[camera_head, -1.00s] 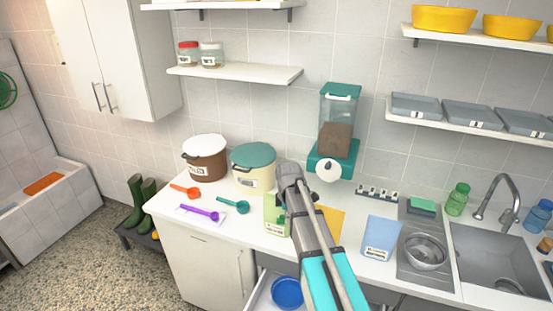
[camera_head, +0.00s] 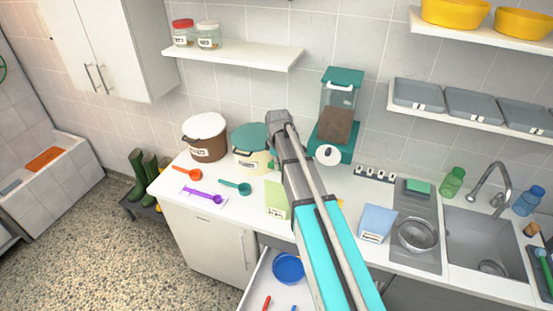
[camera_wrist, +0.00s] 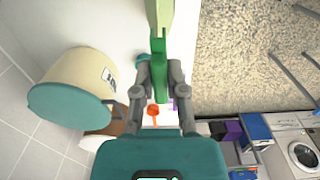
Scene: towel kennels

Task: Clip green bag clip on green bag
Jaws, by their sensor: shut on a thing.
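The green bag (camera_head: 276,198) stands upright on the counter in the head view, left of my arm, its right side partly covered. In the wrist view a pale green strip of it (camera_wrist: 181,14) shows at the top edge. My gripper (camera_wrist: 159,72) is shut on the green bag clip (camera_wrist: 160,62), which points up the picture toward the bag. The clip's tip is close to the bag's edge; I cannot tell whether they touch. In the head view my arm hides the clip and most of the gripper.
A cream bin with teal lid (camera_head: 250,158) and a brown bin (camera_head: 206,142) stand behind the bag. Purple (camera_head: 203,196), orange (camera_head: 187,173) and teal (camera_head: 236,187) scoops lie left. A blue bag (camera_head: 377,222) stands right. An open drawer holding a blue bowl (camera_head: 288,267) juts out below.

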